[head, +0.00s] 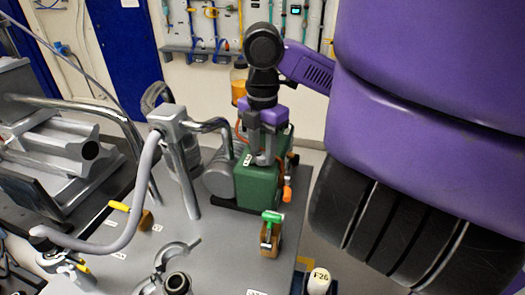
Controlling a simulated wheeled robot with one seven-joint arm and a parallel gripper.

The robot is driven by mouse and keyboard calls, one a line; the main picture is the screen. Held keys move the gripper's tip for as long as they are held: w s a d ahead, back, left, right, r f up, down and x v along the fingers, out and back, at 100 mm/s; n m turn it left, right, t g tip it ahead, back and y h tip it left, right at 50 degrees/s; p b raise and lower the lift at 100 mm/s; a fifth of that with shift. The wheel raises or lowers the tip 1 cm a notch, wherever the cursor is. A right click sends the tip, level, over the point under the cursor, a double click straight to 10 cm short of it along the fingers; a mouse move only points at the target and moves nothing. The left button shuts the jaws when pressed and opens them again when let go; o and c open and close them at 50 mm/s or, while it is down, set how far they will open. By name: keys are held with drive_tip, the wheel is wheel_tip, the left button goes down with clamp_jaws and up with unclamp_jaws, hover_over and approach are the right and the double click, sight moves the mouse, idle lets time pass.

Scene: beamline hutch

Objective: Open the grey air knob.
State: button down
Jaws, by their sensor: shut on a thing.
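My gripper (262,158) points straight down onto the top of a green pump body (256,185) on the grey table. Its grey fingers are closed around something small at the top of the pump. That fits the grey air knob, but the fingers mostly hide it and I cannot make out its turn position.
A bent metal pipe (205,124) and a grey motor cylinder (218,176) are close left of the gripper. An orange-tipped part (287,192) and a green-handled valve (271,226) stand nearby. A yellow-handled valve (120,207) is further left on the table (222,246).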

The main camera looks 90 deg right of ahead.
sight(263, 155)
idle(0.4)
drive_tip(key=c, duration=1)
unclamp_jaws()
drive_tip(key=shift+o, duration=0.2)
drive_tip(key=shift+r, duration=3.95)
